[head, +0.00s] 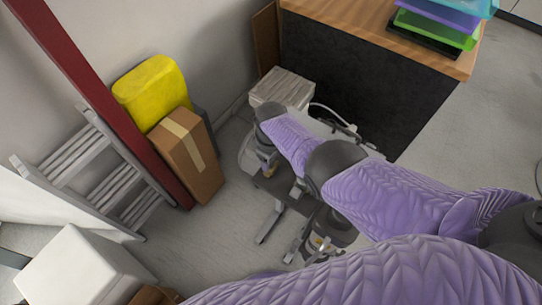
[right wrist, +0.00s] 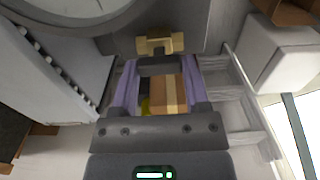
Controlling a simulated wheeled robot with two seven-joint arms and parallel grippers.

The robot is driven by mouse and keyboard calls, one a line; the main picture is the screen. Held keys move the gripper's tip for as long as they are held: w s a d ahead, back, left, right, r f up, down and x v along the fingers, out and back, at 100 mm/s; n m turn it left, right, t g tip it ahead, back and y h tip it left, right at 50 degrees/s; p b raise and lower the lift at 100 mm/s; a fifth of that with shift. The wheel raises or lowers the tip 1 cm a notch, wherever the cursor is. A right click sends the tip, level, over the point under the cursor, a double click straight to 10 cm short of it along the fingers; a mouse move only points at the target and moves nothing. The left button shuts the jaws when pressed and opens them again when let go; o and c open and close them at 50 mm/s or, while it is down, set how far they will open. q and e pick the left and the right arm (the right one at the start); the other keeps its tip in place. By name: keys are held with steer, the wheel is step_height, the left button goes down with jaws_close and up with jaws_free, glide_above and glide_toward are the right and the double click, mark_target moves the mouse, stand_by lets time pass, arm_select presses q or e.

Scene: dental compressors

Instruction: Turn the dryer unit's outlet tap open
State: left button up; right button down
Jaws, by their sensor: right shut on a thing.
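A brass tap (right wrist: 158,43) shows at the top middle of the right wrist view, against a grey housing. My right gripper (right wrist: 160,65) has its fingers closed in at the tap, with dark tips against its lower side. The exact contact is partly hidden by the tips. In the head view my right arm reaches across the grey machine, and the right gripper (head: 267,160) points down at its left side. The tap cannot be made out there. The arm hides much of the machine. My left gripper is not in view.
A cardboard box (head: 188,155) and a yellow container (head: 152,90) stand left of the machine. A grey ladder (head: 90,170) and a red post (head: 95,85) are farther left. A wood-topped counter (head: 365,35) stands behind. Bare floor lies between box and machine.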

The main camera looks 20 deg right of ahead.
steer(key=shift+c, duration=0.4)
jaws_free()
steer(key=shift+r, duration=0.1)
step_height(320, 180, up, 10)
steer(key=p, duration=0.8)
